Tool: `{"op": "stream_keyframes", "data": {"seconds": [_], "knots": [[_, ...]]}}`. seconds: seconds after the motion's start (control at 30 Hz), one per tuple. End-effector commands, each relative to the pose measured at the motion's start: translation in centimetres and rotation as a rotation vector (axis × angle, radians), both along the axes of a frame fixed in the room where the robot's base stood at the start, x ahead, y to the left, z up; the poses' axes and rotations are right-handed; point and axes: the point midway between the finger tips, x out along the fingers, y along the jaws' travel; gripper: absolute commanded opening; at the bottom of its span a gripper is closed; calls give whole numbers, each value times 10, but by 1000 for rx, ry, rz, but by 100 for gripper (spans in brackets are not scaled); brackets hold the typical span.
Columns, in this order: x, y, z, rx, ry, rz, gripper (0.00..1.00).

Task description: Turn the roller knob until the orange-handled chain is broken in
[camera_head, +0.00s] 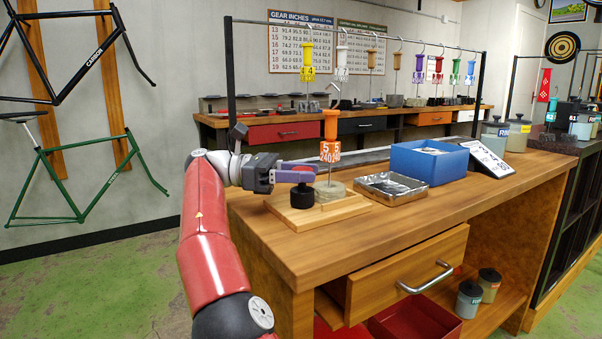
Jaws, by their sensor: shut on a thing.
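The black roller knob (302,197) stands at the left of the roller. My gripper (297,175) reaches in from the left and is shut on the upper part of the knob. The fingers hide part of the knob, and the chain's contact with the roller is too small to make out.
A foil-lined tray (391,188) and a blue box (428,162) stand right of the base, with a tilted display (488,157) beyond. Several coloured-handled chains hang from a rail (360,31) above. The bench's front right is clear. A drawer (408,268) stands partly open below.

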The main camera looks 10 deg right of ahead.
Motion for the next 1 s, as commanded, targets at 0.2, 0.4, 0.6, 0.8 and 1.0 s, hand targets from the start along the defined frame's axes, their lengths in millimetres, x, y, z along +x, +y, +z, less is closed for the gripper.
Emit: {"op": "stream_keyframes", "data": {"seconds": [0.2, 0.4, 0.6, 0.8, 1.0], "knots": [[0, -1, -4, 9, 6, -13, 15], [0, -1, -5, 11, 7, -13, 15], [0, -1, -4, 9, 5, -11, 58], [0, -1, -2, 6, 3, -9, 58], [0, -5, -1, 4, 3, -8, 58]]}}
